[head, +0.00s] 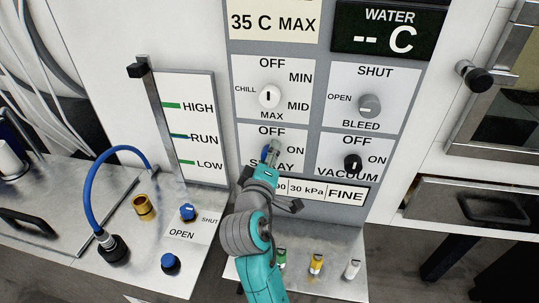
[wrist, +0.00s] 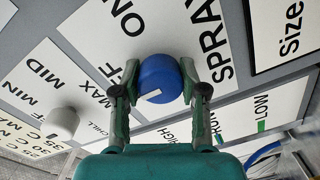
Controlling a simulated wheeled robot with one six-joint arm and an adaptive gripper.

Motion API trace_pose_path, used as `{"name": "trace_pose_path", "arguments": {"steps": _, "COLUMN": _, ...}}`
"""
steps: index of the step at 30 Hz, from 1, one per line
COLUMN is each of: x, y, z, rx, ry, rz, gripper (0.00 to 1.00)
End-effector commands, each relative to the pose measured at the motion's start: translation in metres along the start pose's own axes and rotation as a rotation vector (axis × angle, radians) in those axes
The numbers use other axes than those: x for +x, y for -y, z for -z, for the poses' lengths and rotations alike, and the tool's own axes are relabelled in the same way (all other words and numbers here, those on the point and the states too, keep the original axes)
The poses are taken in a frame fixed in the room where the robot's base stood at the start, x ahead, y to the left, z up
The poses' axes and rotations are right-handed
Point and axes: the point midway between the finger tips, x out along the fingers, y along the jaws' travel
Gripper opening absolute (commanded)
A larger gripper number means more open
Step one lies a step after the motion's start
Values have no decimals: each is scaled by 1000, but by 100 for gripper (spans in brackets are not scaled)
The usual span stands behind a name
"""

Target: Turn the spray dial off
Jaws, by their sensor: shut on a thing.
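The spray dial is a round blue knob (wrist: 160,78) with a white mark, on the white panel labelled OFF, ON and SPRAY. In the wrist view the mark points left and slightly down, toward the OFF lettering, which a finger partly covers. My gripper (wrist: 161,72) has one finger on each side of the knob and is shut on it. In the head view my gripper (head: 271,152) covers most of the dial and part of the word SPRAY; only a sliver of blue (head: 265,153) shows.
The white chill dial (head: 269,95) is above, the grey bleed dial (head: 369,106) is up and right, and the black vacuum dial (head: 352,163) is close on the right. A slider gauge (head: 190,128) stands left. A blue hose (head: 92,180) and small valves lie lower left.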

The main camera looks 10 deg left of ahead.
Motion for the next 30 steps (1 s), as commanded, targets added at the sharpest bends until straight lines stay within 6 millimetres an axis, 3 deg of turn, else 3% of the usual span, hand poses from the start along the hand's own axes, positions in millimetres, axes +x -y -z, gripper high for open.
{"name": "trace_pose_path", "arguments": {"steps": 11, "x": 0, "y": 1, "z": 0, "rx": -6, "ry": 0, "rz": 2, "gripper": 8}}
{"name": "trace_pose_path", "arguments": {"steps": 12, "x": 0, "y": 1, "z": 0, "rx": -6, "ry": 0, "rz": 2, "gripper": 48}}
{"name": "trace_pose_path", "arguments": {"steps": 15, "x": 0, "y": 1, "z": 0, "rx": -6, "ry": 0, "rz": 1, "gripper": 68}}
{"name": "trace_pose_path", "arguments": {"steps": 25, "x": -2, "y": 0, "z": 0, "rx": -5, "ry": 0, "rz": 0, "gripper": 68}}
{"name": "trace_pose_path", "arguments": {"steps": 30, "x": -18, "y": 1, "z": 1, "rx": -5, "ry": -2, "rz": 1, "gripper": 68}}
